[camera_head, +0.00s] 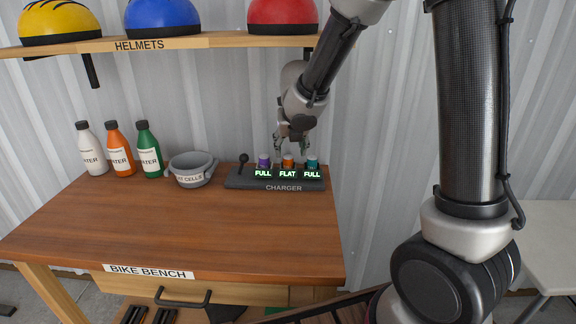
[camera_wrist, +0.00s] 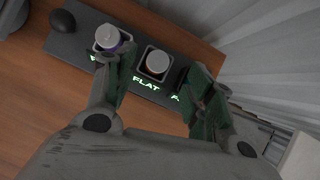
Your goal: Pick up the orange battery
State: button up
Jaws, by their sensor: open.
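The orange battery (camera_head: 288,161) stands upright in the middle slot of the charger (camera_head: 240,182), behind a lit FLAT label. A purple battery (camera_head: 264,161) is in the slot to its left and a teal battery (camera_head: 312,162) in the slot to its right, both behind FULL labels. My gripper (camera_head: 291,144) is open just above the charger. In the wrist view its two fingers (camera_wrist: 165,82) are spread on either side of the orange battery's top (camera_wrist: 157,63). The teal battery is hidden there by a finger. I cannot tell whether a finger touches any battery.
A black lever (camera_head: 243,163) rises at the charger's left end. A grey flat-cells pot (camera_head: 193,177) stands left of it, then green, orange and white water bottles (camera_head: 149,150). A helmet shelf (camera_head: 200,41) hangs above. The front of the wooden bench (camera_head: 180,225) is clear.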

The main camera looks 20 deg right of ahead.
aim_at(288, 156)
jog(key=shift+x, duration=2.65)
jog(key=shift+s+a, duration=0.15)
jog(key=shift+a, duration=0.05)
jog(key=c, duration=1.2)
